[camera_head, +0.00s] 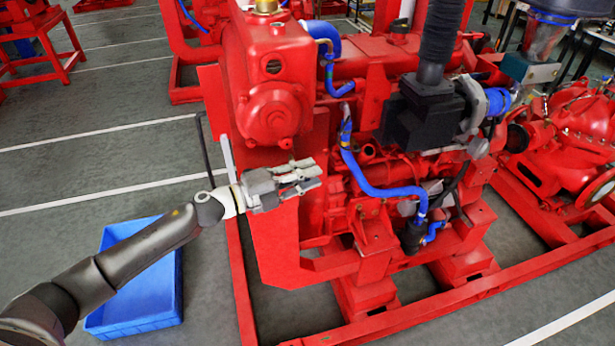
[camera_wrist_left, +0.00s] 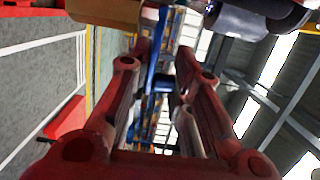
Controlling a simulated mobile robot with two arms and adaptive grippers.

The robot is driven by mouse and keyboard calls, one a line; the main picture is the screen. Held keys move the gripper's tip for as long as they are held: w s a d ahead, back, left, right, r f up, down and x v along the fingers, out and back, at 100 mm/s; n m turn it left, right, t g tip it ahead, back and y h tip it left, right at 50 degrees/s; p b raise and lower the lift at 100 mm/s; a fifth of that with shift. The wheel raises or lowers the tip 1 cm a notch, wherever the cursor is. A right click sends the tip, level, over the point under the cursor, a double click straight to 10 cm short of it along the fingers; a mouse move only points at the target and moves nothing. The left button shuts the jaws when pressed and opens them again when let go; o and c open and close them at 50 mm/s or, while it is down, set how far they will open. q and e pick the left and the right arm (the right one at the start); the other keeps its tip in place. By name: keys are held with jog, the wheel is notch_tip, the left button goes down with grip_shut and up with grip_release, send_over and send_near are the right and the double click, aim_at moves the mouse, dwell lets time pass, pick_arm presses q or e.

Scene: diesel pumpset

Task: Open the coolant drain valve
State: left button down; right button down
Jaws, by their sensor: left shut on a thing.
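The red diesel engine (camera_head: 345,110) stands upright on its red frame. My left gripper (camera_head: 312,174) is at the engine's near left side, below the round red cover, in the head view. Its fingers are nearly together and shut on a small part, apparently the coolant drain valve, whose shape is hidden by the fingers. In the left wrist view, the two fingers (camera_wrist_left: 168,75) reach forward with a small dark piece between them near the tips. I cannot make out the valve's lever position. My right gripper is in neither view.
A blue crate (camera_head: 110,322) stands on the grey floor below my left arm. Blue hoses (camera_head: 385,190) and a black air pipe (camera_head: 438,40) run along the engine. A red base rail (camera_head: 240,290) runs below the gripper. Another red machine (camera_head: 575,140) stands at right. Open floor lies at left.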

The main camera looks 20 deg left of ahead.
pick_arm(q)
jog(key=shift+s+a+r+m+g+h+b, duration=0.1)
jog(key=shift+a+m+g+h+b, duration=0.1)
jog(key=shift+m+g+h+b, duration=0.3)
jog(key=shift+a+r+m+g+h+b, duration=0.1)
jog(key=shift+a+m+g+h+b, duration=0.1)
jog(key=shift+m+g+h+b, duration=0.3)
jog(key=shift+s+r+g, duration=0.1)
jog(key=shift+r+g, duration=0.1)
jog(key=shift+g, duration=0.3)
jog(key=c, duration=1.4)
grip_release()
jog(key=shift+s+f, duration=0.1)
jog(key=v, duration=1.2)
jog(key=shift+f, duration=0.15)
